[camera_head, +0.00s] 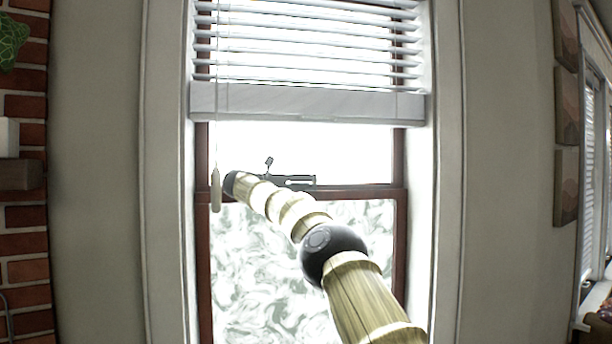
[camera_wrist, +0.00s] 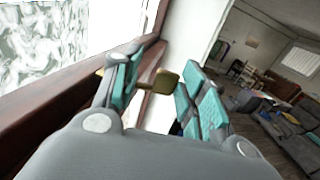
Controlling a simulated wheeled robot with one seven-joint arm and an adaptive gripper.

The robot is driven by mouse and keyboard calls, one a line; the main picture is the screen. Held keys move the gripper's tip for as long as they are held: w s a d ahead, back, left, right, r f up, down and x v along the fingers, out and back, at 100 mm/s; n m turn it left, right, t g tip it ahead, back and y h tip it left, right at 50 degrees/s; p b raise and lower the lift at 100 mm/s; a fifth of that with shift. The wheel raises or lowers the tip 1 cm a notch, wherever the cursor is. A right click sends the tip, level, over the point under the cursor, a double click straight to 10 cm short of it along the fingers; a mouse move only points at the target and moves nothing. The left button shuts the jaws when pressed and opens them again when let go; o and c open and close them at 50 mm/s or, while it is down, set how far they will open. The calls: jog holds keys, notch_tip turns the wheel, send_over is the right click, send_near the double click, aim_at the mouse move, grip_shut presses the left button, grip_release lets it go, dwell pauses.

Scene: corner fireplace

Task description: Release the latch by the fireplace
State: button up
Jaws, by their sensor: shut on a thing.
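A small brass-coloured latch piece (camera_wrist: 166,82) shows in the wrist view beside the dark red-brown window frame (camera_wrist: 130,52). My gripper (camera_wrist: 160,88) has its two teal-padded fingers on either side of the latch, shut on it. A small gap appears between the visible pad surfaces, and part of the latch is hidden behind the left finger. In the head view, my gripper (camera_head: 306,181) is small and dark against the bright window, pointing right along the window's middle rail (camera_head: 360,190). The latch cannot be made out there.
White blinds (camera_head: 305,100) hang over the upper window, with a pale cord pull (camera_head: 216,190) close left of my arm's end. Brick (camera_head: 26,245) stands at the far left. The wrist view shows a grey sofa (camera_wrist: 285,125) and open room on the right.

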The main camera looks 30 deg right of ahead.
jog(key=shift+w+m+g+p, duration=0.1)
jog(key=shift+m+g+p, duration=0.4)
jog(key=shift+g+p, duration=0.35)
jog(key=o, duration=1)
